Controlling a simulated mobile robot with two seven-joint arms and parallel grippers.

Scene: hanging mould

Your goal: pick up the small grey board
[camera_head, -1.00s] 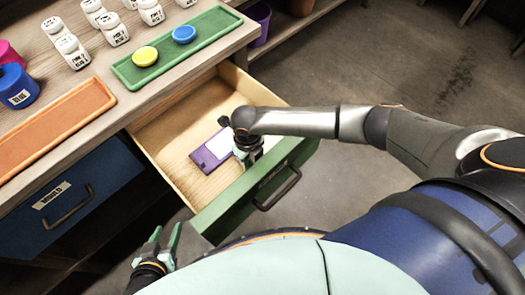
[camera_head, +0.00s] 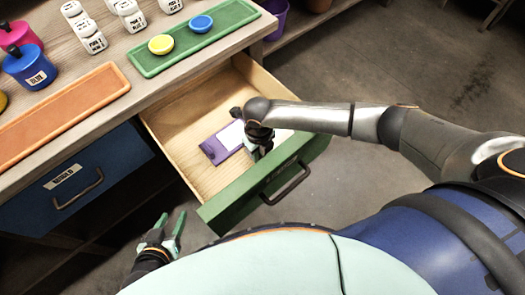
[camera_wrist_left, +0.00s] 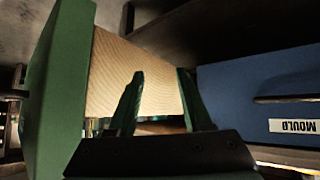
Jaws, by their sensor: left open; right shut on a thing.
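A pale, flat piece (camera_head: 231,135), which looks like the small grey board, lies over a purple flat thing (camera_head: 212,151) in the open drawer. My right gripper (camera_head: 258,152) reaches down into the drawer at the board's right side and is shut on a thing. The arm and wrist hide most of the grip, and the held thing is hard to make out. My left gripper (camera_head: 174,228) is open and empty, outside the drawer at its front left. It also shows in the left wrist view (camera_wrist_left: 160,95), its fingers apart below the drawer side.
The open drawer has a green front (camera_head: 265,185) with a dark handle. A closed blue drawer (camera_head: 75,180) labelled MOULD is to the left. The worktop holds an orange tray (camera_head: 60,115), a green tray (camera_head: 190,42) with yellow and blue pieces, pots and white blocks.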

